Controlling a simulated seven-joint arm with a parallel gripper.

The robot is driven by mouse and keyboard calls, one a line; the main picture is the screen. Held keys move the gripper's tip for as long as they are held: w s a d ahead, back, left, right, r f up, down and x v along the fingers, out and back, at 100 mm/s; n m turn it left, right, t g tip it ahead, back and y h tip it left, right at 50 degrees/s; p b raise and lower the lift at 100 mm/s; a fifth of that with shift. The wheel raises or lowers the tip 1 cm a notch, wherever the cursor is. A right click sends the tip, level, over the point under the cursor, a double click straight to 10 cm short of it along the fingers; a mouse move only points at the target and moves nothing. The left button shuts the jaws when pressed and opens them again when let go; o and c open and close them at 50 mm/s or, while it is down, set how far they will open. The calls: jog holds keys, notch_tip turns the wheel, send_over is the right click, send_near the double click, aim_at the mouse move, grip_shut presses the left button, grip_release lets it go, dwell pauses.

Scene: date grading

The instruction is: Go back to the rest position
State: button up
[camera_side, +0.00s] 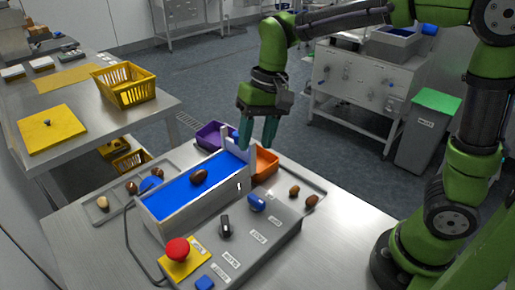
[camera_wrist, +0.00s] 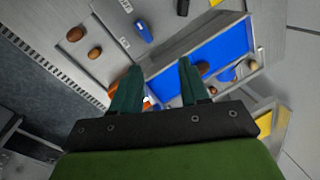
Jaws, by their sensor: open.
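My gripper (camera_side: 257,132) hangs open and empty above the far end of the blue belt (camera_side: 168,203). In the wrist view its two teal fingers (camera_wrist: 156,92) are spread apart with nothing between them. A brown date (camera_side: 199,177) lies on the belt, apart from my gripper; it also shows in the wrist view (camera_wrist: 203,67). A purple bin (camera_side: 209,137) and an orange bin (camera_side: 266,164) stand at the belt's far end, below my gripper and partly hidden.
A control panel with a red button (camera_side: 177,249), a black knob (camera_side: 225,227) and a blue switch (camera_side: 256,202) stands beside the belt. Several dates lie on the left tray (camera_side: 117,215), and two (camera_side: 311,200) lie at the right. A yellow basket (camera_side: 124,84) stands on the left table.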

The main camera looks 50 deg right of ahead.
jog(key=s+d+r+t, duration=0.3)
jog(key=s+d+t, duration=0.3)
jog(key=s, duration=0.6)
jog(key=shift+d+t+h, duration=0.3)
jog(key=shift+d+t, duration=0.1)
jog(key=shift+d, duration=0.6)
